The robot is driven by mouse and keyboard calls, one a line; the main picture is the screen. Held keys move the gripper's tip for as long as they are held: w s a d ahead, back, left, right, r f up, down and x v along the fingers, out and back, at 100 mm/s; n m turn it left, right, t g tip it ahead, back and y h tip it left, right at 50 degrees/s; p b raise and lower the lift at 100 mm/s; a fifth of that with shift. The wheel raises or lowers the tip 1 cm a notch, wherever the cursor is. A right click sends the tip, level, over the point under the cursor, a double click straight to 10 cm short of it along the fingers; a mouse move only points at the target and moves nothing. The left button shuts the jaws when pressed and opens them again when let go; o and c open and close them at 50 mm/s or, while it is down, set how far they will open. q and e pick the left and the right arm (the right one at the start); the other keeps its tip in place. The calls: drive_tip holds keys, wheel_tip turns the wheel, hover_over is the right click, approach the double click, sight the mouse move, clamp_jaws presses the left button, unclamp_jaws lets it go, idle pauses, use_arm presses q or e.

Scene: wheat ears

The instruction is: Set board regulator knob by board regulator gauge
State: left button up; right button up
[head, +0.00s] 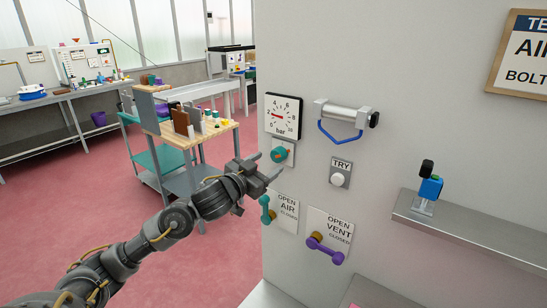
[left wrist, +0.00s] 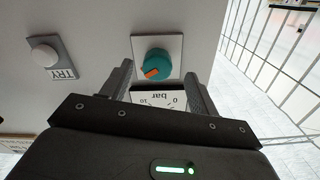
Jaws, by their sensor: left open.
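The regulator gauge (head: 283,116) is a square white dial marked in bar, with a red needle pointing left near 2. Part of it also shows upside down in the left wrist view (left wrist: 160,98), mostly hidden by my gripper. Below it is the regulator knob (head: 279,155), teal with an orange mark, on a white plate; it also shows in the left wrist view (left wrist: 155,65). My left gripper (head: 268,164) is open, just in front of the knob. In the left wrist view the knob appears between the two fingers; contact cannot be told. My right gripper is not in view.
Below are a teal air lever (head: 267,210) and a purple vent lever (head: 325,250). A TRY button (head: 337,179) and a cylinder with a blue bail (head: 345,116) are to the right. A grey shelf (head: 470,235) juts out at right. A cart (head: 185,140) stands behind.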

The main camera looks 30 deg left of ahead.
sight(275, 158)
use_arm(q)
drive_tip(key=shift+w+d+r, duration=0.1)
drive_tip(key=shift+w+d, duration=0.05)
drive_tip(key=shift+w, duration=0.45)
drive_tip(key=shift+w+d+r, duration=0.1)
drive_tip(key=shift+w+d, duration=0.05)
drive_tip(key=shift+w, duration=0.45)
drive_tip(key=shift+w+p, duration=0.25)
drive_tip(key=shift+p, duration=0.05)
drive_tip(key=shift+w+f, duration=0.15)
drive_tip(key=shift+w, duration=0.1)
drive_tip(key=c, duration=1)
drive_tip(key=shift+o, duration=0.2)
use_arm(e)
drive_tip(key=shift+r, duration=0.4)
